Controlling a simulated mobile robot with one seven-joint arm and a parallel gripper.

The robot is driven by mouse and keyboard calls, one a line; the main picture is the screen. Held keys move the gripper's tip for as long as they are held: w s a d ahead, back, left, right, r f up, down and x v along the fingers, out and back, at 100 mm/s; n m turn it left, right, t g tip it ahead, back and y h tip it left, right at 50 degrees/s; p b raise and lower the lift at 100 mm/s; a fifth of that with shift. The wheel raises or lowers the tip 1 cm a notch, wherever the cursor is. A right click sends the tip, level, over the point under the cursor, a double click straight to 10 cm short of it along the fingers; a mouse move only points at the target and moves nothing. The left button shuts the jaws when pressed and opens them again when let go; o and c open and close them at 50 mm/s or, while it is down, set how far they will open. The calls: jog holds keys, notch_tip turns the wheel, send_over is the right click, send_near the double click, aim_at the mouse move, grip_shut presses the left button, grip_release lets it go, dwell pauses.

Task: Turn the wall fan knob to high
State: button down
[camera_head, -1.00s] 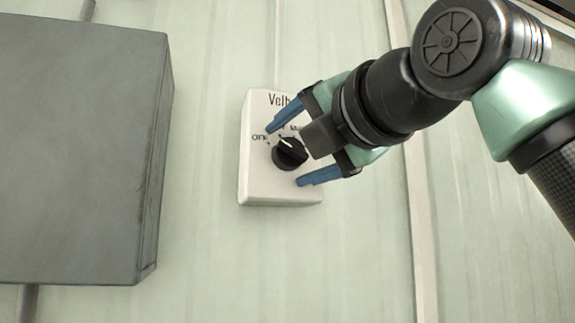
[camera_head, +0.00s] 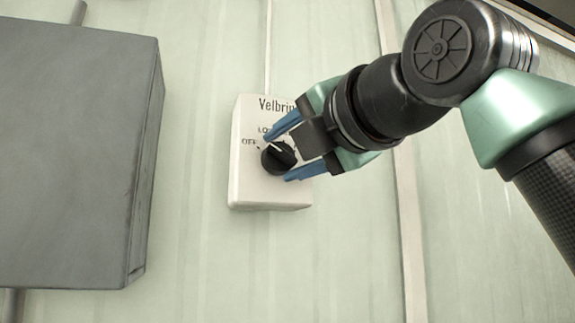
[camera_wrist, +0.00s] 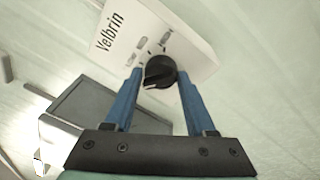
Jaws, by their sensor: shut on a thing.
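The wall fan control (camera_head: 250,188) is a white box marked "Velbrin", fixed to the pale green wall; it also shows in the wrist view (camera_wrist: 195,50). Its round black knob (camera_head: 277,159) has a white pointer line toward the upper left in the head view. OFF is printed left of the knob and a label starting "LO" above it; my gripper hides the other labels there. My gripper (camera_head: 278,158) has its blue fingers on both sides of the knob, shut on it. The wrist view shows the knob (camera_wrist: 160,71) between the fingertips.
A large grey box (camera_head: 75,160) stands out from the wall at the left, with pipes above and below it. A vertical wall strip (camera_head: 408,230) runs behind my arm. The wall between the grey box and the fan control is clear.

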jog(key=m, duration=0.4)
jog(key=f+m+b, duration=0.1)
jog(key=shift+a+m+t, duration=0.15)
jog(key=shift+m+t, duration=0.15)
jog(key=shift+m, duration=0.1)
jog(key=m+b, duration=0.1)
jog(key=m, duration=0.2)
jog(key=m+t+b, duration=0.1)
jog(key=m, duration=0.3)
jog(key=shift+a+h, duration=0.1)
jog(key=shift+h, duration=0.2)
jog(key=m+h, duration=0.1)
jog(key=m, duration=0.2)
jog(key=m+t+b, duration=0.1)
jog(key=m, duration=0.3)
jog(key=shift+r+m+h, duration=0.15)
jog(key=shift+m+h, duration=0.15)
jog(key=shift+h, duration=0.1)
jog(key=m+h, duration=0.1)
jog(key=m, duration=0.3)
jog(key=shift+r+b, duration=0.15)
jog(key=shift+b, duration=0.15)
jog(key=shift+s+m, duration=0.1)
jog(key=shift+m, duration=0.7)
jog(key=shift+r+m, duration=0.2)
jog(key=shift+m, duration=0.1)
